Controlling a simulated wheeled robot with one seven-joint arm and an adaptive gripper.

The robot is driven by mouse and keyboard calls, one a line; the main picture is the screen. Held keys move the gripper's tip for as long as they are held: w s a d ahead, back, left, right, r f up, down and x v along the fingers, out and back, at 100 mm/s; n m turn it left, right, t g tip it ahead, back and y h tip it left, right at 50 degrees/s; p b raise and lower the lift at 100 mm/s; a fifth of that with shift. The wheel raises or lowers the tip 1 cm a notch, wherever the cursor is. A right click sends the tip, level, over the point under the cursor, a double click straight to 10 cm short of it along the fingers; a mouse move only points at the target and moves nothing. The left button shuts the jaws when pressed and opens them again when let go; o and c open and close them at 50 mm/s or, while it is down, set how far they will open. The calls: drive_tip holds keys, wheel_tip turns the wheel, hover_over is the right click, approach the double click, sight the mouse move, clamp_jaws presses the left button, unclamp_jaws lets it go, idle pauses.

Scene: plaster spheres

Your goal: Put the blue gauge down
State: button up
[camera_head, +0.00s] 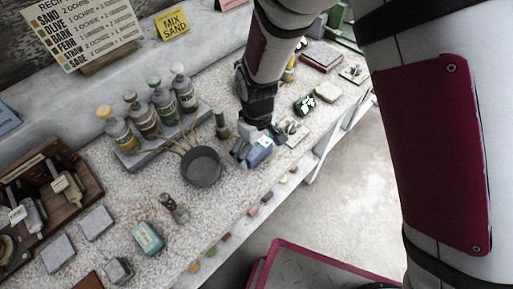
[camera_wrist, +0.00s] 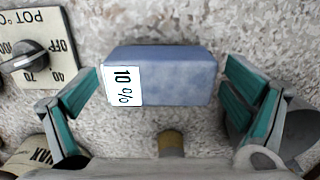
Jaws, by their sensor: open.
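The blue gauge (camera_wrist: 178,78) is a blue block with a white label reading "10 %". It lies on the speckled bench top, between the fingers of my gripper (camera_wrist: 162,74). The fingers are open, with a narrow gap at each end of the block. In the head view the blue gauge (camera_head: 261,150) shows near the bench's front edge, partly covered by my gripper (camera_head: 250,146).
A dark round pan (camera_head: 201,168) stands close on the left, with a green-topped cylinder (camera_head: 221,125) behind. A dial plate marked POT °C (camera_wrist: 35,48) lies close by. Several stoppered bottles (camera_head: 164,103) stand at the back. Small coloured pieces line the front edge.

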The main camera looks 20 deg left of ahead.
sight(257, 147)
wheel_tip(257, 147, up, 12)
drive_tip(key=shift+f+b, duration=0.2)
drive_tip(key=shift+b, duration=0.2)
drive_tip(key=shift+d+r, duration=0.1)
drive_tip(key=w+d+r+m+t+y, duration=0.15)
drive_tip(key=d+r+m, duration=0.45)
drive_tip(key=d+r, duration=0.95)
drive_tip(key=s+d+r+m+t, duration=0.1)
drive_tip(key=s+d+r+m, duration=0.1)
drive_tip(key=s+d, duration=0.3)
drive_tip(key=s+d+r+m+t+h, duration=0.1)
drive_tip(key=s+d+m, duration=0.4)
drive_tip(key=d, duration=0.8)
drive_tip(key=shift+s+d+r+m+t, duration=0.35)
drive_tip(key=shift+s+r+t, duration=0.25)
drive_tip(key=shift+r+t, duration=0.25)
drive_tip(key=shift+r+h, duration=0.1)
drive_tip(key=shift+h, duration=0.15)
